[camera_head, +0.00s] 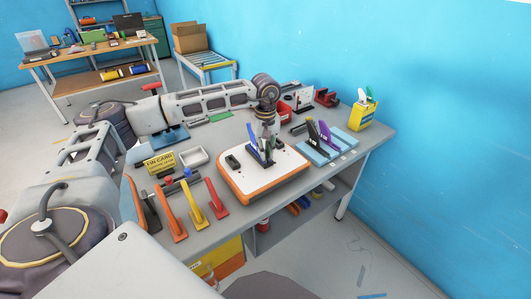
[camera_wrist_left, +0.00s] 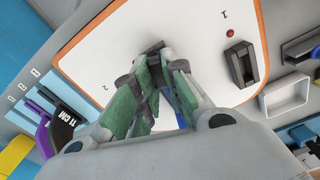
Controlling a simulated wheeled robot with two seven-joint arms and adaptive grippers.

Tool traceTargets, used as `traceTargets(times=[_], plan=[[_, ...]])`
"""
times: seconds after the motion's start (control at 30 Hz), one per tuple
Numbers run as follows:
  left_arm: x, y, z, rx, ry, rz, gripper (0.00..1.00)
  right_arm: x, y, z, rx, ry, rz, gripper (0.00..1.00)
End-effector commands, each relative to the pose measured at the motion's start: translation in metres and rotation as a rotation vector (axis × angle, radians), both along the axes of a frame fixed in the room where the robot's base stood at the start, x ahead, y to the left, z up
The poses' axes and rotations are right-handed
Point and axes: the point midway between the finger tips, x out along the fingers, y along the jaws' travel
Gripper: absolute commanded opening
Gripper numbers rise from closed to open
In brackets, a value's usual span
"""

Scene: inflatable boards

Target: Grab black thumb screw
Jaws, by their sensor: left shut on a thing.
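My left gripper (camera_head: 266,140) points down over the white board with an orange rim (camera_head: 282,187). In the wrist view its green-padded fingers (camera_wrist_left: 155,62) are closed together on a small dark piece, which I take to be the black thumb screw (camera_wrist_left: 153,48); the fingers hide most of it. A blue fin-like part (camera_head: 257,157) stands on the board right at the gripper; a bit of its blue shows between the fingers in the wrist view. A black slotted box (camera_head: 232,161) sits on the board near mark 1, apart from the gripper. My right gripper is out of view.
Orange, yellow and red fins (camera_head: 195,206) stand along the table's near left edge. A yellow card sign (camera_head: 160,163) and a white tray (camera_head: 193,155) lie left of the board. Purple and black fins on blue bases (camera_head: 325,137) and a yellow container (camera_head: 363,112) stand to the right.

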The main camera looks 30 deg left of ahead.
Motion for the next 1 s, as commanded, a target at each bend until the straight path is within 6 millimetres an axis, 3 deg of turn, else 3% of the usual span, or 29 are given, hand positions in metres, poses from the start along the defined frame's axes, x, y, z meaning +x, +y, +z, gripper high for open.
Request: traceTargets(times=[0.23,0.6,1.0], plan=[[0.001,0.0,0.029,-0.001,-0.004,0.0,0.03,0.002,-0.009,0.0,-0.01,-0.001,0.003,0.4],[0.001,-0.001,0.08,0.0,-0.004,-0.002,0.03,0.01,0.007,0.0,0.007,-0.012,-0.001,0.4],[0.0,0.0,0.093,-0.001,-0.002,-0.001,0.03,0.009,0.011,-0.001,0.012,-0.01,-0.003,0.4]])
